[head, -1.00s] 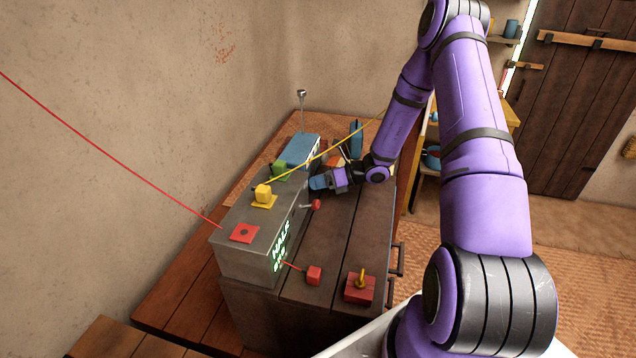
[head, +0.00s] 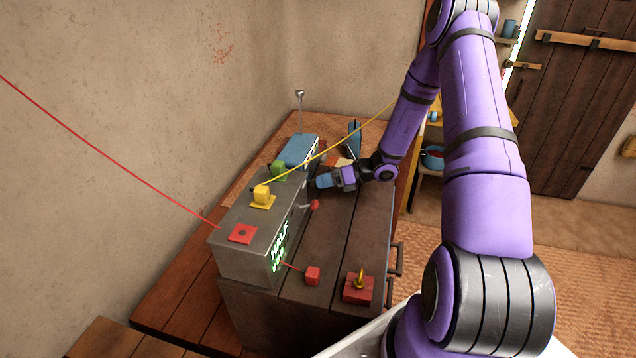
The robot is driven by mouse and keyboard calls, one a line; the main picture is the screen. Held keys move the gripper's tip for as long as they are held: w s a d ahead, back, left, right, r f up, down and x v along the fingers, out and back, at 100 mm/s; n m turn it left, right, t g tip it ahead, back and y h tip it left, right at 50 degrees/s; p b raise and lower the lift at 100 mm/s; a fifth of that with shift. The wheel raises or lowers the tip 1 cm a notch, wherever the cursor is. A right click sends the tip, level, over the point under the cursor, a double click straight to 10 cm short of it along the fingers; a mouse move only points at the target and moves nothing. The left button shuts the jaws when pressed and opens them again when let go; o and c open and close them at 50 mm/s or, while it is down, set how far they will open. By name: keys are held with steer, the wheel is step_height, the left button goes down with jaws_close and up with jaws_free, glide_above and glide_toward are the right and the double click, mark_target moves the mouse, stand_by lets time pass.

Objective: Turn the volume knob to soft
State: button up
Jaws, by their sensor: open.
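A blue box with a thin upright antenna, which looks like a radio (head: 299,148), stands at the back of the dark wooden chest. Its front faces right and shows only as a narrow, light-marked strip. I cannot make out a volume knob or its setting. My gripper (head: 320,182) is low over the chest top, in front of the grey box and nearer to me than the radio. It points left and is apart from the radio. Its jaws are small in view, open, and I see nothing between them.
A grey box (head: 235,262) with lit green lettering, a red lever, and red, yellow and green parts on top stands left of my gripper. Red and yellow cords cross the scene.

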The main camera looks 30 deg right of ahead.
steer(key=v, duration=0.8)
steer(key=shift+d, duration=0.1)
stand_by(0.3)
